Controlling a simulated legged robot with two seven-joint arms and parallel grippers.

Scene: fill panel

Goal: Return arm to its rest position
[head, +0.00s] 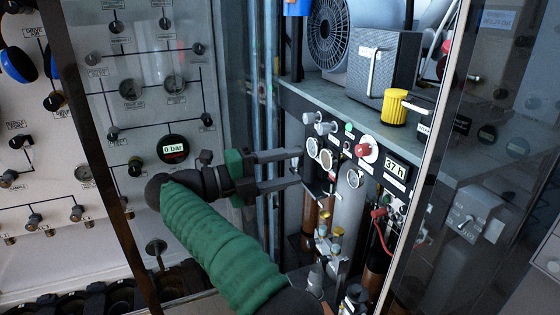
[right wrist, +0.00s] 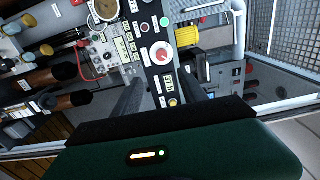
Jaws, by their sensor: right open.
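My right arm, in a green sleeve, comes in from the bottom of the head view. Its right gripper (head: 292,168) is open, with its two grey fingers apart and nothing between them. The fingers point right, at the left edge of the compressor control panel (head: 372,172); I cannot tell whether they touch it. In the right wrist view the gripper (right wrist: 165,95) shows its dark fingers in front of the same panel, which carries a red knob (right wrist: 161,54). My left gripper is not in view.
An open glass door (head: 480,170) stands to the right of the compressor cabinet. A gauge panel (head: 150,60) with a "0 bar" display is on the left, behind a dark frame post (head: 95,130). Pipes and hoses hang below the control panel. A yellow cap (head: 394,107) sits on the shelf above.

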